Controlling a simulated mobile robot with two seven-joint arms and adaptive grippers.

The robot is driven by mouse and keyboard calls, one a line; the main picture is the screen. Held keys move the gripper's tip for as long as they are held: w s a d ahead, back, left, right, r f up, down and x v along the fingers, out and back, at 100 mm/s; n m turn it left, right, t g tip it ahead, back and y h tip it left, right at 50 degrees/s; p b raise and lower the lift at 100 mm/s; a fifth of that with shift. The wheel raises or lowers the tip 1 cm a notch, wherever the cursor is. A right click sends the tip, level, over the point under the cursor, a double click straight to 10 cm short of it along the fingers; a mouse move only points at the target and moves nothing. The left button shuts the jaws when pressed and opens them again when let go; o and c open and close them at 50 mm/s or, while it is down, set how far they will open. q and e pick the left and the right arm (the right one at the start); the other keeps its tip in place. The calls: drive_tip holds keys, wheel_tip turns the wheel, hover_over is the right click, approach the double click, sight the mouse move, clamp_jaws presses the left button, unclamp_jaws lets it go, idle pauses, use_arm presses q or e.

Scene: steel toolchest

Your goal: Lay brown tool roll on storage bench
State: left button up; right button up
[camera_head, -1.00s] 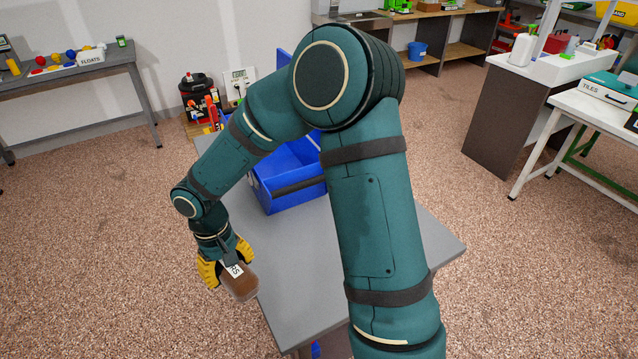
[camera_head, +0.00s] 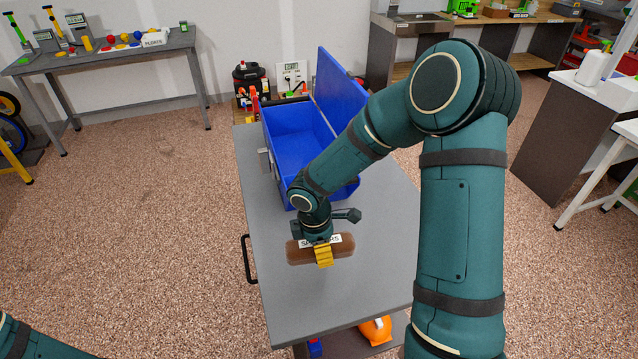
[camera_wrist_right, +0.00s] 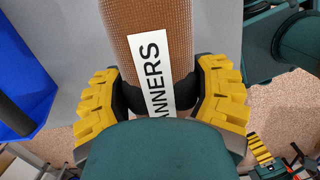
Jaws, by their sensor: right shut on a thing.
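The brown tool roll (camera_head: 305,255) has a white label reading "SPANNERS" in part. My right gripper (camera_head: 323,250) is shut around its middle and holds it level over the grey bench top (camera_head: 380,265). I cannot tell whether the roll touches the top. In the right wrist view the roll (camera_wrist_right: 150,35) runs up between the two yellow fingers (camera_wrist_right: 165,105), which press it from both sides. A yellow ribbed pad, seemingly my left gripper (camera_wrist_right: 259,148), shows small at that view's lower right; its opening is unclear.
An open blue toolchest (camera_head: 295,140) with a raised lid (camera_head: 340,90) stands on the bench's far part. A black handle (camera_head: 247,260) sticks out on the bench's left side. An orange object (camera_head: 376,330) sits below the top. The bench top's front part is clear.

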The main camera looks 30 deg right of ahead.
sight(325, 276)
drive_tip(key=shift+d+f+n, duration=0.1)
drive_tip(key=shift+d+n, duration=0.1)
drive_tip(key=shift+n, duration=0.3)
wheel_tip(325, 276, down, 10)
drive_tip(key=b, duration=0.3)
drive_tip(key=shift+d, duration=0.15)
drive_tip(key=shift+s, duration=0.1)
drive_tip(key=shift+f, duration=0.2)
drive_tip(key=o, duration=1.4)
